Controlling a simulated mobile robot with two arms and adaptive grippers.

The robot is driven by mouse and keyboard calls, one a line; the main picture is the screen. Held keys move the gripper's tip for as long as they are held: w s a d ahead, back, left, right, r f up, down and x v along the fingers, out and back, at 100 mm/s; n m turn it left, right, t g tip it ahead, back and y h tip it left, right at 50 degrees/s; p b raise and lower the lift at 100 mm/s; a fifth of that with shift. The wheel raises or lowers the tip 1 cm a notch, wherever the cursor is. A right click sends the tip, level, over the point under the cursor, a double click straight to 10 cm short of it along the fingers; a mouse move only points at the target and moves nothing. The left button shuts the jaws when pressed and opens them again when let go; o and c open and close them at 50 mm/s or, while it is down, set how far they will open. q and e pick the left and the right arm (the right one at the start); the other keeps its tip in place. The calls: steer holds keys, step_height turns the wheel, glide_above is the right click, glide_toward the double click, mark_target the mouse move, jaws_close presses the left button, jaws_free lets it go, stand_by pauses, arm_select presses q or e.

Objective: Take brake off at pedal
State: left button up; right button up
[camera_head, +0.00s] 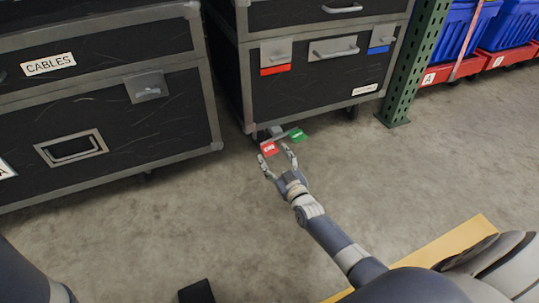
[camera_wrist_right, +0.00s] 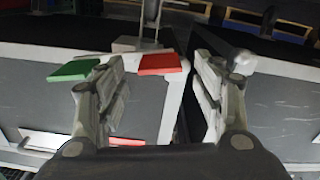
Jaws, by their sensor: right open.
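The brake pedal is at the foot of the black case in the middle of the head view, with a red pad (camera_head: 269,148) on the left and a green pad (camera_head: 297,134) on the right. In the right wrist view the red pad (camera_wrist_right: 160,64) shows between my fingers, and the green pad (camera_wrist_right: 73,70) lies by the finger on the left. My right gripper (camera_head: 278,161) is open and empty, its fingertips close to the pads; I cannot tell whether they touch. It also shows in the right wrist view (camera_wrist_right: 165,85). My left gripper is out of view.
A black case labelled CABLES (camera_head: 110,125) stands on the left. A green perforated post (camera_head: 410,70) is right of the middle case (camera_head: 320,85). Blue totes (camera_head: 463,28) on red bases stand at the upper right. Grey floor is open in front.

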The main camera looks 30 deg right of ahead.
mark_target(270, 149)
steer(key=w+b, duration=0.1)
steer(key=w, duration=0.1)
steer(key=w+b, duration=0.1)
steer(key=w, duration=0.1)
steer(key=shift+w+d+f, duration=0.1)
steer(key=shift+d+f, duration=0.05)
steer(key=shift+w+b, duration=0.35)
